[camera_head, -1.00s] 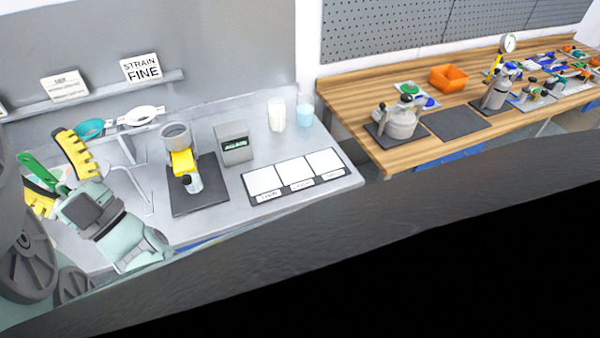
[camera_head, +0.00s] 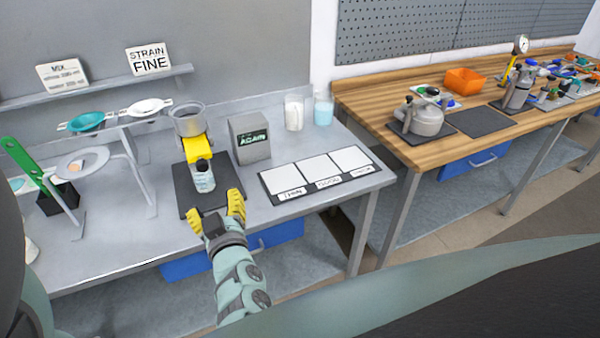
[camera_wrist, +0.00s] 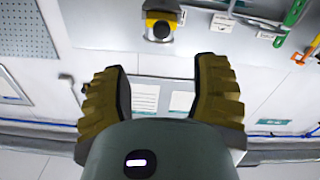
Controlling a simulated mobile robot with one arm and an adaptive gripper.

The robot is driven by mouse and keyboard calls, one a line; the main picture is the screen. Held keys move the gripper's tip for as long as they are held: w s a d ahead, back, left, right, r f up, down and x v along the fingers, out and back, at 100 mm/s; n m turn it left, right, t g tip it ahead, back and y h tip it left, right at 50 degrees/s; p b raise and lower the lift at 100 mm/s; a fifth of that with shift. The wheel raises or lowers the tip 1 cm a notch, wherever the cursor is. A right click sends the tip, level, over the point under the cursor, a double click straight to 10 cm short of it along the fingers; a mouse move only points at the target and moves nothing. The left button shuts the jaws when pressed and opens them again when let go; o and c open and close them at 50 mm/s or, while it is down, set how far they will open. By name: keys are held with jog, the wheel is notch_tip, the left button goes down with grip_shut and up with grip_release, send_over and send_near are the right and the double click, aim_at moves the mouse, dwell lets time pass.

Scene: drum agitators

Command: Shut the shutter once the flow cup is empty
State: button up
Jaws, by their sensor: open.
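The grey flow cup (camera_head: 188,122) stands on its stand at the back of the dark mat (camera_head: 186,194). A yellow shutter part (camera_head: 197,150) juts out under the cup toward me. A clear vessel (camera_head: 203,181) with pale contents sits below it. The cup's inside is too small to read, so I cannot tell whether it is empty. My gripper (camera_head: 215,203) is open and empty at the mat's front edge, in front of and lower than the shutter, apart from it. In the wrist view, a yellow and black part (camera_wrist: 162,25), apparently the shutter, shows beyond the open fingers.
A grey display box (camera_head: 250,138) reading "AGAIN" stands right of the cup. A card board (camera_head: 317,172) with three white cards lies further right. Two beakers (camera_head: 293,112) stand behind. Strainers on a rack (camera_head: 148,107) and a green-handled tool (camera_head: 30,160) are at left.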

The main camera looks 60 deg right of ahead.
aim_at(203, 168)
jog(key=p+x, duration=0.2)
jog(key=x, duration=0.3)
jog(key=p+x, duration=0.1)
jog(key=x, duration=0.5)
jog(key=shift+w+a+r+p, duration=0.1)
jog(key=shift+r+p, duration=0.1)
jog(key=shift+p, duration=0.15)
jog(key=shift+x, duration=1.4)
jog(key=shift+f, duration=0.15)
grip_shut()
